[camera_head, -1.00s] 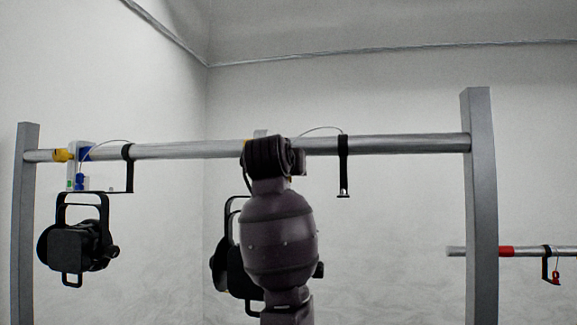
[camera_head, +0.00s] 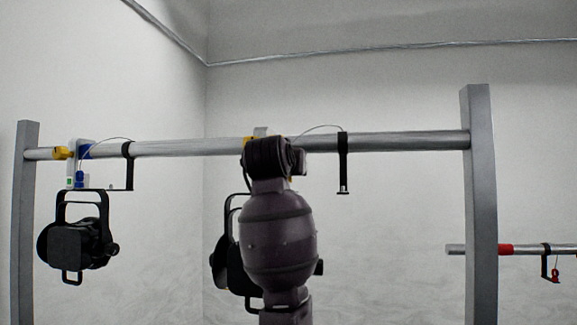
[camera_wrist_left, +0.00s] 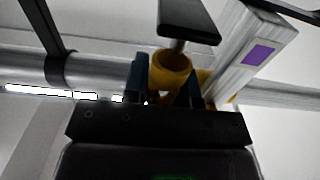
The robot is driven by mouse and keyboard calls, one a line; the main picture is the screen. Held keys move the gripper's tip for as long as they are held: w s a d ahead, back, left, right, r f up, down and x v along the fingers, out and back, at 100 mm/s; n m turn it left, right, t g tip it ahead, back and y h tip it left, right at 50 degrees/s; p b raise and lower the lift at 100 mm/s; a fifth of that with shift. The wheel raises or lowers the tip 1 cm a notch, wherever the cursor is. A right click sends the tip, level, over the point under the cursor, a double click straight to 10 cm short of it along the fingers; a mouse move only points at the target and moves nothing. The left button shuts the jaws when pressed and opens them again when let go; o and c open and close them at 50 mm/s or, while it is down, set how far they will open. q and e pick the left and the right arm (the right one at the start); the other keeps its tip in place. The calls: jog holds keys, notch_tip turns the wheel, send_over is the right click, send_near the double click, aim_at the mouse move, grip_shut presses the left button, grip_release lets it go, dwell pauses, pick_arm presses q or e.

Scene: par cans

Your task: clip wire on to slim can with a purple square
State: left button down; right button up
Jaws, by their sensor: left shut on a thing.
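In the head view the middle can (camera_head: 223,268), black, hangs from the pipe, mostly hidden behind my arm. In the left wrist view a pale upright plate bears a purple square (camera_wrist_left: 259,54), just right of my left gripper (camera_wrist_left: 168,82). I cannot tell whether this piece touches the plate. In the head view a thin wire (camera_head: 318,127) arches above the pipe from behind my arm towards a black hanging strap (camera_head: 343,165). My right gripper is not in view.
The metal pipe (camera_head: 400,143) spans two grey posts, the right one (camera_head: 480,200) nearest. A lower pipe with a red band (camera_head: 505,250) lies beyond the right post.

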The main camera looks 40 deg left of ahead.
pick_arm(q)
jog(key=shift+f+b, duration=0.65)
jog(key=shift+f, duration=0.3)
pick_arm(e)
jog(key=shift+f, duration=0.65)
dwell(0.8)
pick_arm(q)
jog(key=c, duration=0.8)
grip_release()
jog(key=shift+c, duration=0.2)
jog(key=b+v, duration=0.2)
jog(key=v, duration=0.8)
jog(key=shift+s+d, duration=0.2)
jog(key=shift+s, duration=0.15)
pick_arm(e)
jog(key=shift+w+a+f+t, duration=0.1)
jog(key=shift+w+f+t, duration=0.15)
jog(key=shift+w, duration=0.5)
